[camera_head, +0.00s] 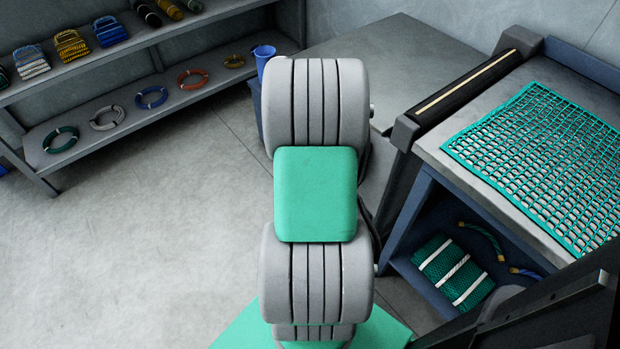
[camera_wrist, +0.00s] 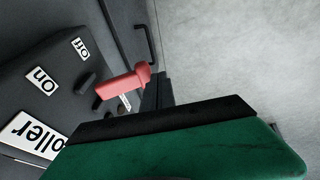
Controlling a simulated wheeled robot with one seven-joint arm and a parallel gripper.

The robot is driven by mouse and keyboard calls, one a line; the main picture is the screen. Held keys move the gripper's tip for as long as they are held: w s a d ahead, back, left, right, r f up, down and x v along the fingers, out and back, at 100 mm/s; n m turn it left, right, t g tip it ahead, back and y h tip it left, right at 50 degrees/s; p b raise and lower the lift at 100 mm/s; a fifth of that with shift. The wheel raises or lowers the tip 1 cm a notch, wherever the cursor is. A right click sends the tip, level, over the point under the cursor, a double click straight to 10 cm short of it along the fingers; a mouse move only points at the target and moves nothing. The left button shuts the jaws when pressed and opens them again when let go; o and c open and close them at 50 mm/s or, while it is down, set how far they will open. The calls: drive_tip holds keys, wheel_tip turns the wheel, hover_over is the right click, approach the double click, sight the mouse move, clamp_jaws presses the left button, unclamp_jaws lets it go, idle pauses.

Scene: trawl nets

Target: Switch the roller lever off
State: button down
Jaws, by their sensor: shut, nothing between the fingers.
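The roller lever (camera_wrist: 122,84) has a red handle and shows in the wrist view on a dark panel (camera_wrist: 100,25). White labels read "off" (camera_wrist: 80,48), "on" (camera_wrist: 42,80) and, partly cut off, "roller" (camera_wrist: 32,140). The handle extends toward the right of the picture; I cannot tell which label it is set to. My gripper (camera_wrist: 165,120), a green and black shape across the bottom of the wrist view, is shut and empty. It appears close below the handle; whether they touch is unclear. In the head view my arm hides the gripper, and I do not see the lever.
At right, a bench (camera_head: 440,160) carries a green net (camera_head: 545,160), with a dark roller (camera_head: 465,87) along its edge. Its lower shelf holds a folded net (camera_head: 452,272). A shelf rack (camera_head: 150,75) with coils stands at upper left. The floor (camera_head: 150,240) at left is clear.

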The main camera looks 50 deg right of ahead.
drive_tip(key=shift+s+f, duration=0.1)
drive_tip(key=shift+f, duration=0.2)
idle(0.4)
drive_tip(key=a+r+p, duration=0.5)
drive_tip(key=a+r, duration=0.4)
drive_tip(key=r, duration=0.1)
drive_tip(key=shift+s+a, duration=0.3)
drive_tip(key=shift+s, duration=0.1)
drive_tip(key=shift+r, duration=0.1)
